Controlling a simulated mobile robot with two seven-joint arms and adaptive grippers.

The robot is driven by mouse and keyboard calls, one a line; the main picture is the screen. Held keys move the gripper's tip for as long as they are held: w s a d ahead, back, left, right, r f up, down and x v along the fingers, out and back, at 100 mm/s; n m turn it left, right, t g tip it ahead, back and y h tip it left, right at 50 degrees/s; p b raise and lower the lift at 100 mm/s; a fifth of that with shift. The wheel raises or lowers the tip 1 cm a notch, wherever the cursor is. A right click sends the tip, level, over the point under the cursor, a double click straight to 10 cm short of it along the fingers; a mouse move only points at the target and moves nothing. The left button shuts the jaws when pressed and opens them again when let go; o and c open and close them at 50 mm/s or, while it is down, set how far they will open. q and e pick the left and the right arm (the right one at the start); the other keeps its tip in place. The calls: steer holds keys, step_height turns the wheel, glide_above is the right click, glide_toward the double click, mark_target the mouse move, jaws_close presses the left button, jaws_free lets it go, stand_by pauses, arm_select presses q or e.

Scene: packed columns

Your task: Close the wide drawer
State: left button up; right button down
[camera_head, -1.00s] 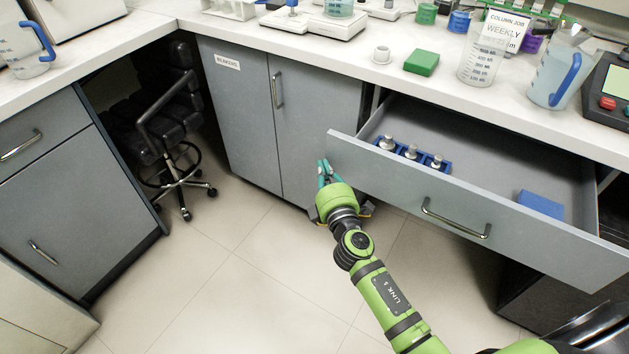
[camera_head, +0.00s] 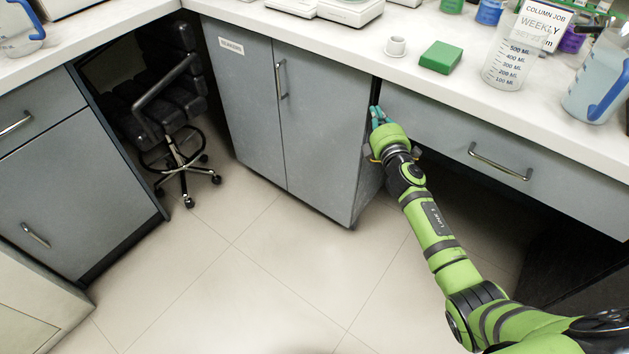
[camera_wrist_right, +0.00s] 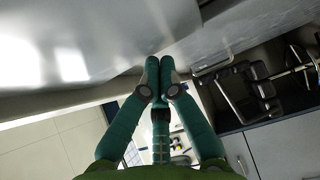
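The wide drawer's grey front (camera_head: 440,126) sits up under the worktop edge at the right of the head view, with its bar handle (camera_head: 500,162) facing out. No drawer inside shows; I cannot tell whether it is fully flush. My right gripper (camera_head: 377,113) is at the left end of this front, its fingertips at or very near it. In the wrist view its teal fingers (camera_wrist_right: 160,70) are together at the tips with nothing between them, close to a smooth grey surface. The left gripper is in neither view.
A grey two-door cabinet (camera_head: 243,110) stands just left of the drawer. A black chair (camera_head: 165,95) is under the counter further left. A green block (camera_head: 440,57), white cup (camera_head: 396,46) and beakers are on the worktop. The floor ahead is clear.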

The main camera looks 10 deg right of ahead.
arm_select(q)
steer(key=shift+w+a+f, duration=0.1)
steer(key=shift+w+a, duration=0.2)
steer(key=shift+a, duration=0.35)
arm_select(e)
steer(key=shift+w+d+r, duration=0.15)
steer(key=shift+w+d, duration=0.4)
steer(key=shift+d, duration=0.1)
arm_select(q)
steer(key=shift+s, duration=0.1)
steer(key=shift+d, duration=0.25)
